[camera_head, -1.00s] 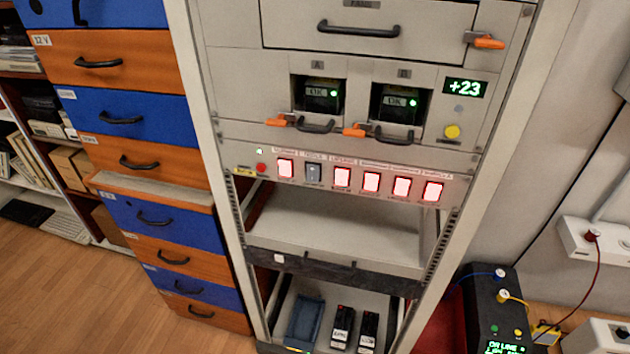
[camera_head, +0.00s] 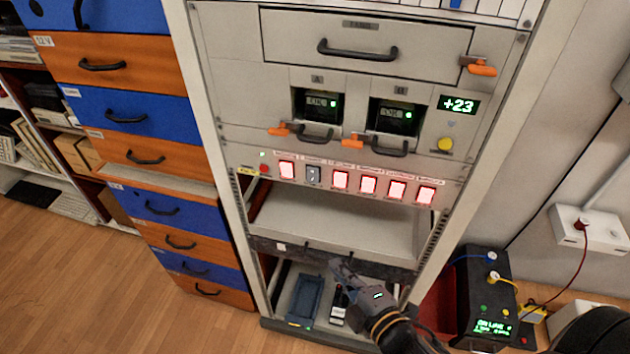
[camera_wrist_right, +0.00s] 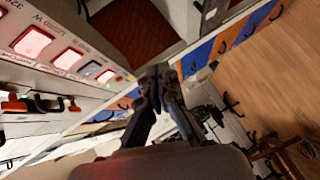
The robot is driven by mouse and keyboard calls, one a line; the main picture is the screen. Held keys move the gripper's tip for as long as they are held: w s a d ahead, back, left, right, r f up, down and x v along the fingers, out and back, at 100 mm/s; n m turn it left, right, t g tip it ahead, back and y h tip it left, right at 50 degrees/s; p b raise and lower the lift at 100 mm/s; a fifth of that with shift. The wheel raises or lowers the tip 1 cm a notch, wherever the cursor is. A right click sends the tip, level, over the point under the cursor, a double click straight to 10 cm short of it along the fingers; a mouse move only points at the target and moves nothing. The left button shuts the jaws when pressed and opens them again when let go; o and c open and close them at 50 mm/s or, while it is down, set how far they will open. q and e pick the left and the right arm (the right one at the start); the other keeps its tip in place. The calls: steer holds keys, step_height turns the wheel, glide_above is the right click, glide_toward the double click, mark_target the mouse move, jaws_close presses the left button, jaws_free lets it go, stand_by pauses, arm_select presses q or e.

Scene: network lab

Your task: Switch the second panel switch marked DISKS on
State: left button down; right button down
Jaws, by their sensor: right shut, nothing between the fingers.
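The switch panel (camera_head: 328,178) is a pale strip with a row of rocker switches across the rack. The second switch from the left (camera_head: 313,175) is dark grey and unlit; the others glow red-white. Its label is too small to read. In the right wrist view the same dark switch (camera_wrist_right: 90,69) sits between lit switches at the left. My right gripper (camera_head: 342,267) is shut and empty, in front of the rack below the switch row and apart from it. Its closed fingers (camera_wrist_right: 155,78) also show in the wrist view. My left gripper is not in view.
Above the switches, orange latches (camera_head: 354,140) and black handles (camera_head: 391,147) stick out. An open shelf (camera_head: 335,222) lies below the panel. A blue tray (camera_head: 305,298) sits lower in the rack. Blue and orange drawers (camera_head: 168,207) stand at left, a black device (camera_head: 485,285) at right.

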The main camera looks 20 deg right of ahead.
step_height(320, 180, up, 12)
steer(key=n+t+y, duration=0.1)
steer(key=n, duration=0.1)
steer(key=shift+s+a+f+t+p, duration=0.2)
steer(key=shift+s+a+t+p, duration=0.15)
steer(key=shift+s+t, duration=0.05)
steer(key=shift+w, duration=0.1)
steer(key=p, duration=0.2)
glide_toward(307, 181)
steer(key=w+a, duration=0.3)
steer(key=a, duration=0.1)
steer(key=w+d, duration=0.1)
steer(key=w+d+p, duration=0.1)
steer(key=shift+w+d+f, duration=0.25)
steer(key=shift+w+d, duration=0.05)
steer(key=shift+d, duration=0.1)
